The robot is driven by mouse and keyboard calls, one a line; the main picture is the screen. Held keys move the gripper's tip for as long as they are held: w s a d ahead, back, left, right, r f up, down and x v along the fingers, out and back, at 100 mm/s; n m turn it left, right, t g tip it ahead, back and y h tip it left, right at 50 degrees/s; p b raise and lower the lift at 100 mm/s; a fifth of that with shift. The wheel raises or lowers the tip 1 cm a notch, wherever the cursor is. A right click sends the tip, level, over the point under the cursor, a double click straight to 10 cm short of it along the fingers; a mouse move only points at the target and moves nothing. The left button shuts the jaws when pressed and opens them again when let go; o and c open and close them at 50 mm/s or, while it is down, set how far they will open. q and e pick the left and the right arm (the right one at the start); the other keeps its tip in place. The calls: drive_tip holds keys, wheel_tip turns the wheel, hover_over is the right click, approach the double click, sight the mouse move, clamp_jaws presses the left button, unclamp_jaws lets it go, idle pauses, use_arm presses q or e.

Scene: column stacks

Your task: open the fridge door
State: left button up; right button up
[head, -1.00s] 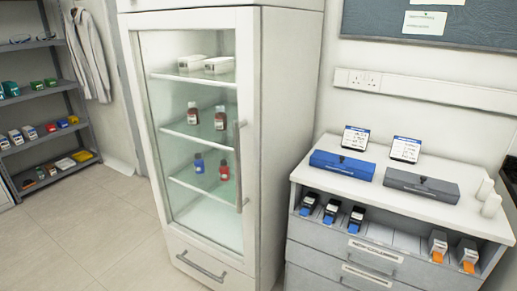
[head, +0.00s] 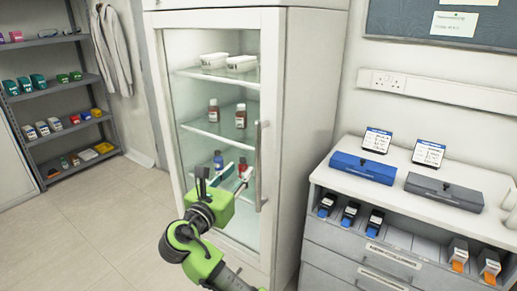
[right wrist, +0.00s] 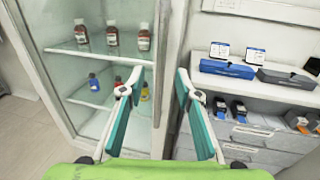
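The fridge (head: 312,140) stands upright with its glass door (head: 190,150) closed. The door's long vertical handle (head: 262,165) is on the door's right side. Bottles and white boxes show on the shelves behind the glass. My right gripper (head: 222,178) is in front of the lower part of the door, left of the handle in the head view. In the right wrist view its two teal-padded fingers (right wrist: 160,82) are spread apart and empty. The handle (right wrist: 159,62) shows ahead, in the gap between them, and no contact shows. My left gripper is not in view.
A white-topped drawer cabinet (head: 400,262) stands right of the fridge, with a blue box (head: 362,168) and a grey box (head: 445,190) on top. A grey shelf rack (head: 62,90) is at the far left. The tiled floor (head: 105,215) left of the fridge is clear.

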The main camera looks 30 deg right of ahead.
sight(257, 151)
drive_tip(key=x, duration=0.4)
drive_tip(key=p+x, duration=0.1)
drive_tip(key=x, duration=0.8)
drive_tip(key=shift+w+d+r, duration=0.15)
drive_tip(key=shift+d+r, duration=0.15)
drive_tip(key=shift+d, duration=0.1)
clamp_jaws()
